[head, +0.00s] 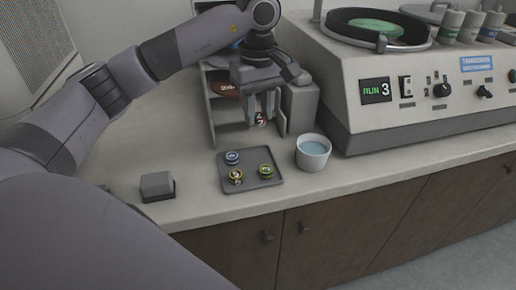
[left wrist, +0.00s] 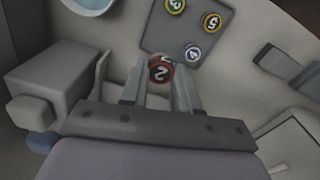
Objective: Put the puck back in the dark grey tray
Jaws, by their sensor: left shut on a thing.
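My left gripper (head: 262,116) is shut on a red puck (left wrist: 160,68) marked 2. The puck also shows between the fingers in the head view (head: 261,119), just in front of a small shelf unit. The dark grey tray (head: 250,159) lies on the counter nearer the front edge, below and apart from the held puck. On the tray are a blue puck (head: 232,157) marked 4, a yellow puck (head: 236,177) marked 5 and a green puck (head: 265,171) marked 3. The tray's back right area is bare. My right gripper is not in view.
A white cup of bluish liquid (head: 313,153) stands right of the tray. A grey block (head: 157,185) sits to its left. The shelf unit (head: 217,107) stands behind, beside a large machine (head: 400,110) with a display reading RUN 3. The counter left of the tray is mostly free.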

